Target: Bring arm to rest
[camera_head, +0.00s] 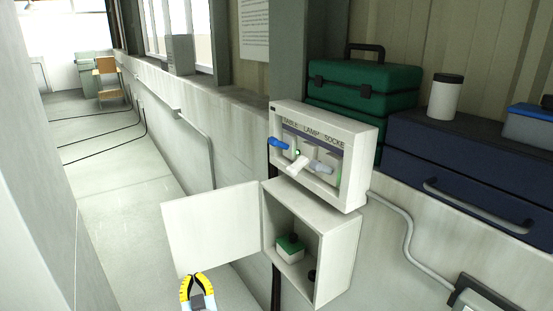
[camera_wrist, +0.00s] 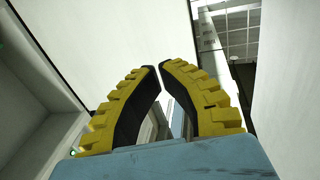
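My gripper (camera_head: 196,277) is at the bottom of the head view, just below the open white door of the wall box. Its yellow, black-lined fingers also show in the wrist view (camera_wrist: 160,66). The tips come together with only a thin gap, and nothing is held between them. The rest of my arm is out of sight in the head view. In the wrist view a plain white panel (camera_wrist: 105,45) fills much of the area beyond the fingers.
The white door (camera_head: 212,228) stands open left of a box (camera_head: 337,262) holding a green-and-white item (camera_head: 290,247). Above is a switch panel (camera_head: 350,150) with several levers. A green case (camera_head: 365,82), blue toolbox (camera_head: 470,150) and white canister (camera_head: 445,97) stand right. Open floor (camera_head: 125,215) lies left.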

